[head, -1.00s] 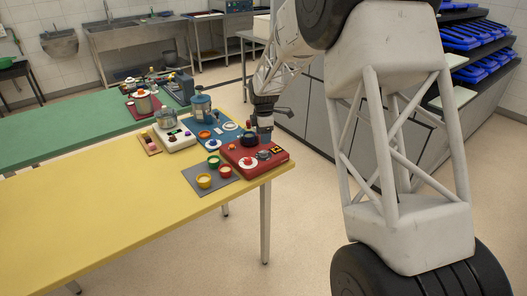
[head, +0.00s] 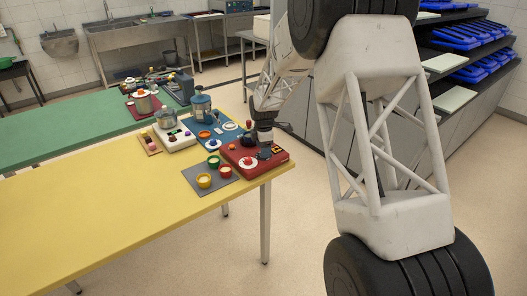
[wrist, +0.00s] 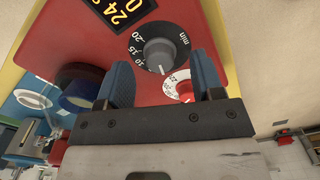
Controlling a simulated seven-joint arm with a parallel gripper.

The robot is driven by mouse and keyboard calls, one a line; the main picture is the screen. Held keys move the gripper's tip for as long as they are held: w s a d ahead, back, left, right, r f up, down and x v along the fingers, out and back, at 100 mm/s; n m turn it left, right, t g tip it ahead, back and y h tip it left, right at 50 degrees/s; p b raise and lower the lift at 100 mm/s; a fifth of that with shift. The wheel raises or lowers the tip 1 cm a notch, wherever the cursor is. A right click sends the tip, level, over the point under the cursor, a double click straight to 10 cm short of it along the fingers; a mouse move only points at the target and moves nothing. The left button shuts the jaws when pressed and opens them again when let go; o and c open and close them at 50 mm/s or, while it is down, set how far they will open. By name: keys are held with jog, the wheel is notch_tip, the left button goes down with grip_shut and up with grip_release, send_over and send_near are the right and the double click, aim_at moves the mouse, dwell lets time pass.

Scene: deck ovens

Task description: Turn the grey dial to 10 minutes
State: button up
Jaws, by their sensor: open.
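The grey dial (wrist: 158,55) sits on a black round scale on the red panel (wrist: 215,75). Its white mark points down in the wrist view, away from the visible 10, 15 and 20 at the scale's left; "min" is at the right. My gripper (wrist: 161,64) is open, with one blue finger on each side of the dial in the picture. I cannot tell whether the fingers touch it. In the head view the red unit (head: 236,158) stands at the yellow table's corner, with my gripper (head: 265,145) over it.
A black display (wrist: 120,10) shows yellow digits. Yellow and red cups stand on a grey mat (head: 203,192). The left part of the yellow table (head: 90,220) is clear.

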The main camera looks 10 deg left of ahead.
jog(key=shift+f, duration=0.75)
jog(key=c, duration=0.9)
jog(key=shift+m, duration=0.5)
jog(key=m, duration=0.2)
jog(key=shift+m, duration=0.3)
jog(key=m, duration=0.3)
jog(key=shift+m, duration=0.4)
jog(key=m, duration=0.6)
jog(key=shift+m, duration=0.3)
